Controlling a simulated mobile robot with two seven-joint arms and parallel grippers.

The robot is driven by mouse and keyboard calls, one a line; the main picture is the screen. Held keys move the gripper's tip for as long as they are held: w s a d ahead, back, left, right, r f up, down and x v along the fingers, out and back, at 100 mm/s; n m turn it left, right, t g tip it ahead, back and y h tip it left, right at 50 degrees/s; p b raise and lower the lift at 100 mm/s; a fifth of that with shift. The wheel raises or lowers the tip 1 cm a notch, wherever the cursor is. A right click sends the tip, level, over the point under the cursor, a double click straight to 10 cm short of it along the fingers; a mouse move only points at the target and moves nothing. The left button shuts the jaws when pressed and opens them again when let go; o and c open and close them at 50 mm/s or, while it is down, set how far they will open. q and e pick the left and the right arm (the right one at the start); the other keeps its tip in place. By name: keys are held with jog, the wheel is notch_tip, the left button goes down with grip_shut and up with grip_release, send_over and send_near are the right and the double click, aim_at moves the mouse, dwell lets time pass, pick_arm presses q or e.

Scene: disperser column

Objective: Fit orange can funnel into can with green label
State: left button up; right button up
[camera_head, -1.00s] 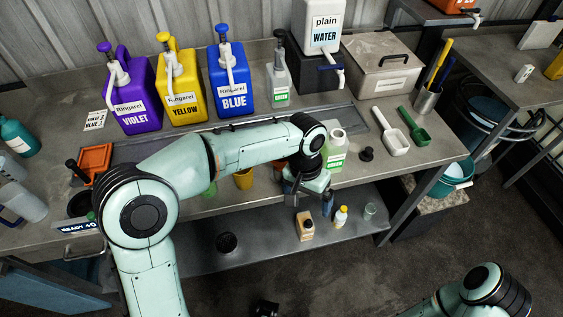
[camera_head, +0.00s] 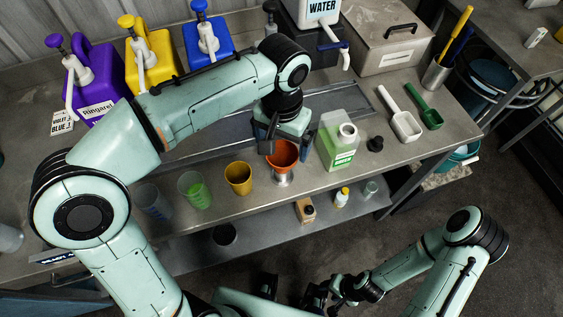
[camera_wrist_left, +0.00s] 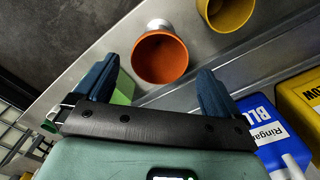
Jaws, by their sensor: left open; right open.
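The orange can funnel (camera_head: 283,154) sits upright on a small silver metal holder (camera_head: 282,180) near the bench's front edge. The can with green label (camera_head: 338,142) stands just right of it, holding green liquid, its white-rimmed mouth uncovered. My left gripper (camera_head: 288,142) is open at the funnel's far side. In the left wrist view the funnel (camera_wrist_left: 160,57) lies ahead, between the lines of the two fingers, with no grip on it; the can is partly hidden behind one finger. My right gripper (camera_head: 318,296) is open and low, in front of the bench.
Yellow (camera_head: 238,178) and green (camera_head: 193,189) cups stand left of the funnel. A black cap (camera_head: 375,144), a white scoop (camera_head: 401,120) and a green scoop (camera_head: 427,113) lie right of the can. Coloured pump jugs line the back. Small bottles stand on the lower shelf.

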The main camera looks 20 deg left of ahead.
aim_at(282, 164)
pick_arm(q)
notch_tip(282, 164, down, 9)
jog(key=shift+r+b, duration=0.2)
jog(key=shift+b, duration=0.35)
jog(key=c, duration=0.8)
